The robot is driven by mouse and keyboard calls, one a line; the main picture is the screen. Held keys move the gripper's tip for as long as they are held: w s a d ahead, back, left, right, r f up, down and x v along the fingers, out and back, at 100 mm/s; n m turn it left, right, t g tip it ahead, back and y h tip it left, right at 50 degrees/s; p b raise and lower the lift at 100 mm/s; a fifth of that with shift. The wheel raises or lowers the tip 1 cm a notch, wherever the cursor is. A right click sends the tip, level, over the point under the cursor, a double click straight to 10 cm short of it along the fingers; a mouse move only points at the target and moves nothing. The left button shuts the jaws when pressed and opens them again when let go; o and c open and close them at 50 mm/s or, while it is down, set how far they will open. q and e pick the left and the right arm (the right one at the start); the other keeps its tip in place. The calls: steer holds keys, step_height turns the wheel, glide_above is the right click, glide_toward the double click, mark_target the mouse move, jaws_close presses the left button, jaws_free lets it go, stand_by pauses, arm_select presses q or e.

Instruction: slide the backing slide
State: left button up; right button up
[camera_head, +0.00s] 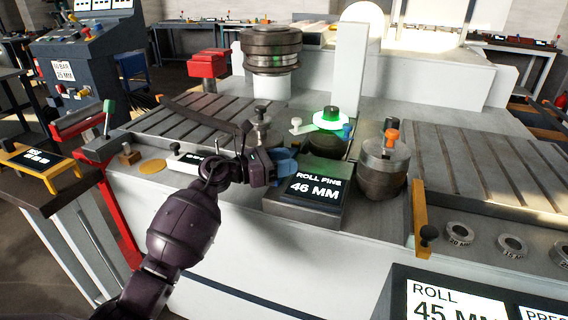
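My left arm comes in from the bottom left. My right gripper is not in view.
Slotted beds lie left (185,118) and right (485,165). A yellow bar with a black knob (420,215) stands right of the rollers. Several steel rings (512,246) lie at right. A green-handled lever (108,112) stands left. A tall white post (350,75) rises behind.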

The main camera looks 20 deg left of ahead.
arm_select(q)
steer(key=shift+o, duration=1.1)
steer(key=shift+w+f, duration=0.1)
steer(key=v, duration=1.1)
steer(key=shift+d, duration=0.1)
